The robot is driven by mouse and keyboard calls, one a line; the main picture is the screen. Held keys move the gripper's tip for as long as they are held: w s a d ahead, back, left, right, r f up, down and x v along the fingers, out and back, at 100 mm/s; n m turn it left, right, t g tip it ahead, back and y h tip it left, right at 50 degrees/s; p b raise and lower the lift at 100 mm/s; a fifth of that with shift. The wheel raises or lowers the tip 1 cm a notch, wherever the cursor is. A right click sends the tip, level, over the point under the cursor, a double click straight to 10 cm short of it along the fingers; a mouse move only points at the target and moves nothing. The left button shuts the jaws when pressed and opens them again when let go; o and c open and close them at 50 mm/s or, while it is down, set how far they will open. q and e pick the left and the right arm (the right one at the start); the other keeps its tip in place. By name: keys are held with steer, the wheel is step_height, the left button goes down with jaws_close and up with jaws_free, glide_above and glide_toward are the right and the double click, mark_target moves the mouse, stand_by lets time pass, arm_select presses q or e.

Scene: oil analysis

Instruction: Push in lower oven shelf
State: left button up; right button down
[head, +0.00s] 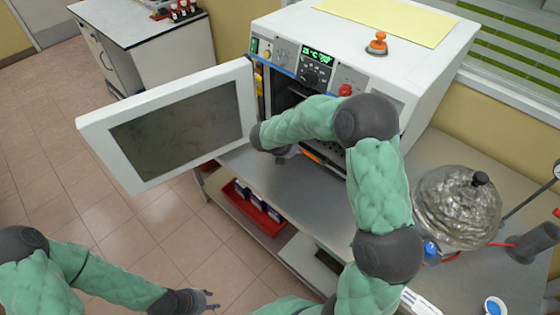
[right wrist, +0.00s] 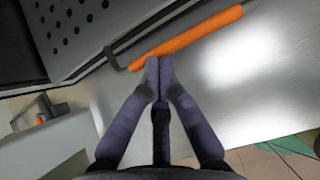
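The white oven (head: 360,55) stands on a metal bench with its door (head: 170,122) swung open to the left. The perforated oven shelf (right wrist: 70,30) shows in the right wrist view, with an orange handle bar (right wrist: 190,38) along its front. A bit of orange (head: 311,156) also shows in the head view. My right gripper (right wrist: 158,62) has its fingers together, tips at or just below the orange bar; contact cannot be told. In the head view my arm hides most of the oven opening. My left gripper (head: 212,299) is empty and open, low over the floor.
A silvery domed vessel (head: 457,207) stands on the bench at right. An orange knob-like object (head: 377,43) and a yellow sheet (head: 390,18) lie on the oven top. Red trays (head: 255,203) sit under the bench. A white cabinet (head: 150,45) stands at the back left.

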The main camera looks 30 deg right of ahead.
arm_select(q)
steer(key=shift+r+p, duration=0.45)
steer(key=shift+r, duration=0.15)
arm_select(e)
steer(key=w+d, duration=0.1)
steer(key=d, duration=0.3)
steer(key=w+d, duration=0.1)
steer(key=d, duration=0.2)
steer(key=shift+w+d+f, duration=0.1)
steer(key=shift+w, duration=0.2)
steer(key=shift+a, duration=0.3)
steer(key=a, duration=0.1)
steer(key=s+a+r, duration=0.1)
steer(key=a+r+p, duration=0.1)
steer(key=shift+s+a, duration=0.3)
steer(key=shift+a, duration=0.1)
arm_select(q)
steer(key=shift+s+a+r+p, duration=0.15)
steer(key=shift+s+r+p, duration=0.15)
steer(key=shift+r, duration=0.2)
steer(key=shift+s+a+r+p, duration=0.1)
steer(key=shift+s+r+p, duration=0.1)
steer(key=shift+r+p, duration=0.25)
steer(key=shift+s+a+r+p, duration=0.15)
steer(key=shift+s+r+p, duration=0.1)
steer(key=shift+r, duration=0.3)
arm_select(e)
steer(key=v, duration=0.8)
steer(key=shift+a+r, duration=0.2)
steer(key=shift+s, duration=0.1)
